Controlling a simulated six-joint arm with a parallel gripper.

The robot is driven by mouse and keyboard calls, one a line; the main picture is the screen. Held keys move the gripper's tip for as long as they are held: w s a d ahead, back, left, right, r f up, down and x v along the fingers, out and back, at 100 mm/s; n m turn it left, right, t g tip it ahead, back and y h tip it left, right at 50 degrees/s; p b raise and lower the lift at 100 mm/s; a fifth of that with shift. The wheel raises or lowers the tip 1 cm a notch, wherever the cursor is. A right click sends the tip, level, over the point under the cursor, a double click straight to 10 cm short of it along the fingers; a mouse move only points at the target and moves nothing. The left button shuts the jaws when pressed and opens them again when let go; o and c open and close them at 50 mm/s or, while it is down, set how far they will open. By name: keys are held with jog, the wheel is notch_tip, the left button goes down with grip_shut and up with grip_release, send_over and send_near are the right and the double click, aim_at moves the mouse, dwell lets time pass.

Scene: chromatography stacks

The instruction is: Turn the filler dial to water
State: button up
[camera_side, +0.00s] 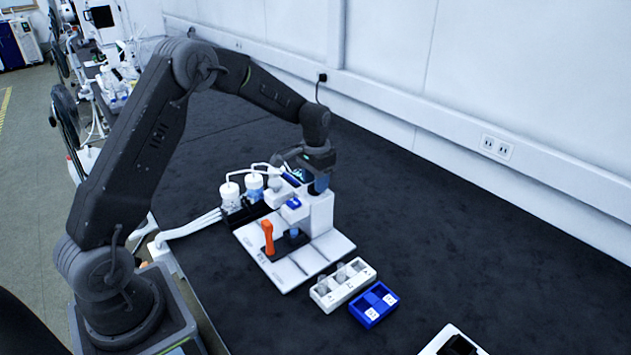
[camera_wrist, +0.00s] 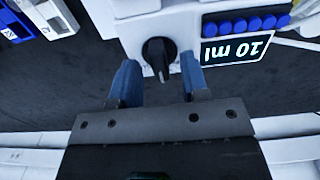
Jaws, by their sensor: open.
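The filler dial (camera_wrist: 159,53) is a black round knob with a raised grip on a white panel, in the wrist view at top centre. My gripper (camera_wrist: 157,70) is open, with one blue finger on each side of the dial and nothing held. The fingertips are close to the dial; I cannot tell whether they touch it. In the side view my gripper (camera_side: 318,185) is at the top of the white filler (camera_side: 319,212), where the dial is hidden. The dial's setting marks cannot be read.
A display reading "10 ml" (camera_wrist: 238,48) and a row of blue buttons (camera_wrist: 247,23) sit beside the dial. In the side view, an orange handle (camera_side: 267,236), a white rack (camera_side: 343,285) and a blue tray (camera_side: 374,303) stand in front. Two white-capped bottles (camera_side: 230,198) stand left.

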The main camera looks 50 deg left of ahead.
jog(key=shift+f, duration=0.3)
jog(key=shift+c, duration=0.4)
grip_shut()
jog(key=n, duration=0.5)
jog(key=shift+a+n, duration=0.1)
jog(key=shift+n, duration=2.3)
jog(key=shift+r, duration=0.1)
